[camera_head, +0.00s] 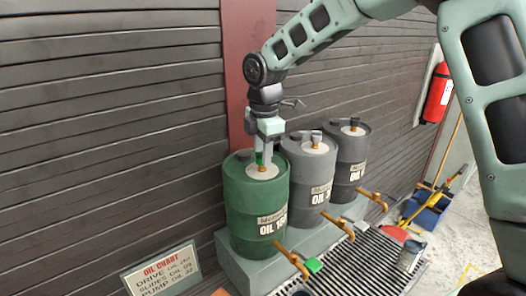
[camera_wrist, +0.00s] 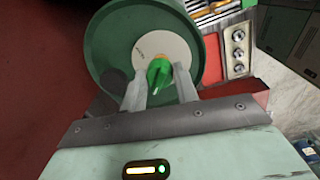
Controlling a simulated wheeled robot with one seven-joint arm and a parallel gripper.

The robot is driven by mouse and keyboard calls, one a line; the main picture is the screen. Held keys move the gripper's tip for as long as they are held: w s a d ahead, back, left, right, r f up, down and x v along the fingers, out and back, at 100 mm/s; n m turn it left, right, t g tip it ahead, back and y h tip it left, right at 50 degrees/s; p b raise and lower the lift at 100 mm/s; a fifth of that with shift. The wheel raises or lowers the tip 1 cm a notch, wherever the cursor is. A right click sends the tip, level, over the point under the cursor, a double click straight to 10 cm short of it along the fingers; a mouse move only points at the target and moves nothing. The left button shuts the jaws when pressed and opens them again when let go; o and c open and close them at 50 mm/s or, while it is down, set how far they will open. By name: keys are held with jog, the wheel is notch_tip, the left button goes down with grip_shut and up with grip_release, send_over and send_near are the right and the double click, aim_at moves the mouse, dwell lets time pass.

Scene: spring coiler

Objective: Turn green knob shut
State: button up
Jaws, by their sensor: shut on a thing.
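The green knob (camera_wrist: 158,73) stands on a pale round plate (camera_wrist: 163,49) on top of the green barrel (camera_wrist: 101,43). In the head view the green barrel (camera_head: 254,212) is the nearest of a row, and a bit of the green knob (camera_head: 259,158) shows beside a finger. My gripper (camera_head: 264,163) points straight down over the barrel top. In the wrist view its fingers (camera_wrist: 160,82) are on either side of the knob and shut on it. The fingers partly hide the knob in the head view, and its turn angle is hard to read.
Two grey barrels (camera_head: 307,178) (camera_head: 345,162) stand close beside the green one on a grey ledge. Brass taps (camera_head: 292,257) stick out in front above a grate (camera_head: 345,262). A slatted wall (camera_head: 110,120) is close behind. A sign (camera_head: 161,274) stands at lower left.

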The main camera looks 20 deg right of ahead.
jog(key=shift+w+r, duration=0.1)
jog(key=o, duration=1)
jog(key=r+b, duration=0.1)
jog(key=r, duration=0.4)
jog(key=r+b, duration=0.2)
jog(key=r, duration=0.4)
jog(key=s+r+b, duration=0.1)
jog(key=r, duration=0.5)
jog(key=shift+s+r, duration=0.1)
jog(key=shift+r, duration=0.05)
